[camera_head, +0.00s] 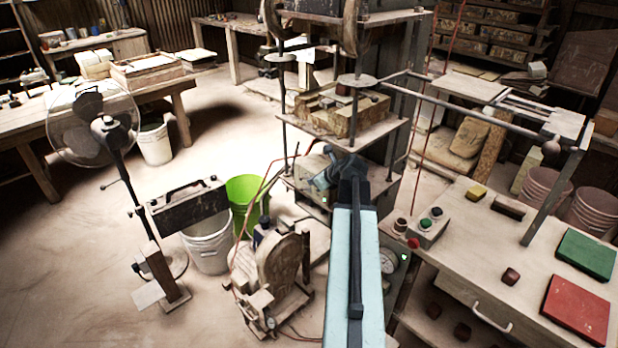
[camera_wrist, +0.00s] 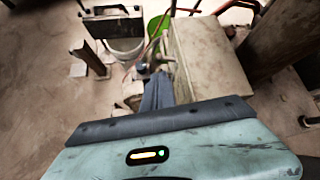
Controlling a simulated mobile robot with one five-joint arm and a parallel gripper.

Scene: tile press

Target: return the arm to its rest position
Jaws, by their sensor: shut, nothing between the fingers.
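My light-blue arm reaches forward from the bottom of the head view to the tile press (camera_head: 345,130). My dark grey gripper (camera_head: 318,182) is at the arm's far end, in front of the press's lower part. In the wrist view the gripper (camera_wrist: 157,88) points away from the camera with its fingers together. It is shut and holds nothing. The floor and a pale box-like block (camera_wrist: 205,60) show around it. I cannot tell how close the fingers are to the press.
On the right is a bench with a control box (camera_head: 427,228), a green tile (camera_head: 586,255), a red tile (camera_head: 577,308) and small blocks. On the left are a fan (camera_head: 95,120), a white bucket (camera_head: 207,243) and a green bucket (camera_head: 245,195). Open floor (camera_head: 80,270) lies at lower left.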

